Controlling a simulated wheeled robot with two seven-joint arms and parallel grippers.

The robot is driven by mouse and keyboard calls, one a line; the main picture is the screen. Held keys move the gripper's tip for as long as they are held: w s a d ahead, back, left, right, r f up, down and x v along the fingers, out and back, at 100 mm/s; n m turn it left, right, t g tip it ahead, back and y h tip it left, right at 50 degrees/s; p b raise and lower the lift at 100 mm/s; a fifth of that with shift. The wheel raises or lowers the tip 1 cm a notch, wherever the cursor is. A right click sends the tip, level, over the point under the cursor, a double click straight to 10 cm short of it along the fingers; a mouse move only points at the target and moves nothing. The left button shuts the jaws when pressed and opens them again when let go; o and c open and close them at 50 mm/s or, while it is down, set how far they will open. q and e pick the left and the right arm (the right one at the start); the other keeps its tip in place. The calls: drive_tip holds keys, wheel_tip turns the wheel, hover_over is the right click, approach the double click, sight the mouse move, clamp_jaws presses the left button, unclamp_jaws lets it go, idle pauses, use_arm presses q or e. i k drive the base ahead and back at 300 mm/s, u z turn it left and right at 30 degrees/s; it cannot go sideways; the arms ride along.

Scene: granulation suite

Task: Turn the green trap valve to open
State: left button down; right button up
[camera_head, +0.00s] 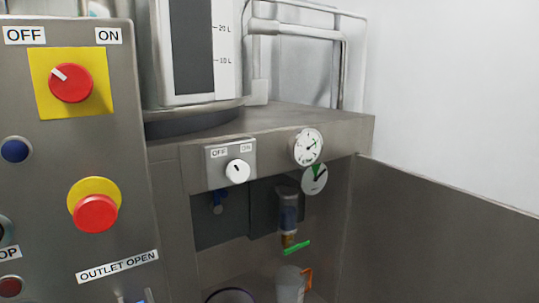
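The green trap valve handle (297,248) is a thin green lever at the bottom of a trap with a clear, bluish bowl (289,212), under the steel ledge right of centre. The lever lies nearly level, its right end tilted slightly up, and sticks out to the right of the brass-coloured fitting (289,239). It stands apart from anything below it. Neither of my grippers shows in the head view.
A control panel (70,150) with a red rotary switch and red button fills the left. A small OFF/ON switch box (231,164) and two gauges (308,147) are above the trap. A cup with an orange handle (291,285) stands below. A steel wall (430,220) bounds the right.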

sight(295, 247)
drive_tip(key=z, duration=0.4)
drive_tip(key=k, duration=0.5)
drive_tip(key=i, duration=1.15)
drive_tip(key=u, duration=0.4)
